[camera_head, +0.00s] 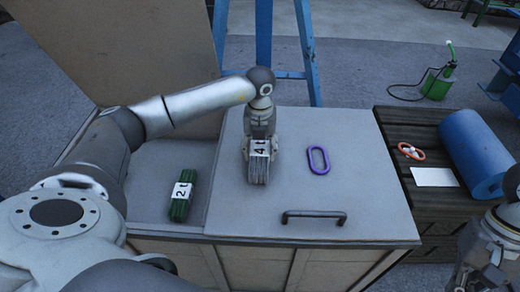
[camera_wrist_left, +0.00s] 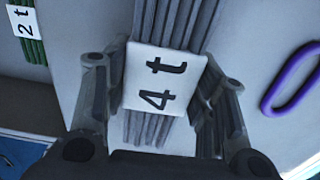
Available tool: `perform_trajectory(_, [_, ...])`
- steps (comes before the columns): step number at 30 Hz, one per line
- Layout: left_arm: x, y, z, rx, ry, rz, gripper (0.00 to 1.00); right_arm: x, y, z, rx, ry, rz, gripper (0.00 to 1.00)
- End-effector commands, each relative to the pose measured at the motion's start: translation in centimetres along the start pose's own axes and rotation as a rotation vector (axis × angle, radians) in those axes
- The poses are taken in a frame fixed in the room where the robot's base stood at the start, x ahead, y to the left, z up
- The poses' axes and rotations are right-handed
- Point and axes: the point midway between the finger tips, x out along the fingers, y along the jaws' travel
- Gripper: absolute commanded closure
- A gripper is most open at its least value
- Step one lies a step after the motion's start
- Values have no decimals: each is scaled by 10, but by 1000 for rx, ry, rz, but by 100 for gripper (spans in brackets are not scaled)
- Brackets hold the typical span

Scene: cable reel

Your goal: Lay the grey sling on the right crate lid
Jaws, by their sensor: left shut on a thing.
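The grey sling (camera_head: 258,172) is a folded bundle with a white "4 t" label, over the left part of the right crate lid (camera_head: 360,205). My left gripper (camera_head: 260,146) is shut on it, with a finger on each side of the label. The sling also shows in the left wrist view (camera_wrist_left: 180,25), between the fingers of the gripper (camera_wrist_left: 162,100). I cannot tell whether the sling touches the lid. My right gripper (camera_head: 490,245) is partly in view at the lower right, and its fingers are not clear.
A purple ring (camera_head: 318,160) and a black handle (camera_head: 314,216) are on the lid. A green sling (camera_head: 182,197) marked "2 t" lies in the left section of the crate. A dark slatted bench (camera_head: 440,215) at the right holds a blue roll (camera_head: 476,155), an orange ring (camera_head: 411,151) and a white card (camera_head: 434,177).

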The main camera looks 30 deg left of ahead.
Motion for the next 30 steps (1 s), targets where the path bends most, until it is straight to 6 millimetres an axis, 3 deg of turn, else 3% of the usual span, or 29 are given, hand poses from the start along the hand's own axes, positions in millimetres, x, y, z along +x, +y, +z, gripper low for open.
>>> perform_trajectory(13, [9,-1,1,0,-3,-4,94,2,0,-1,0,0,0,100])
perform_trajectory(14, [10,0,0,0,-1,-2,45,1,0,0,0,0,0,100])
perform_trajectory(18, [9,0,0,0,-1,-2,27,1,0,0,0,0,0,100])
perform_trajectory(30, [3,-1,0,0,-2,-3,27,-2,0,1,0,0,0,100])
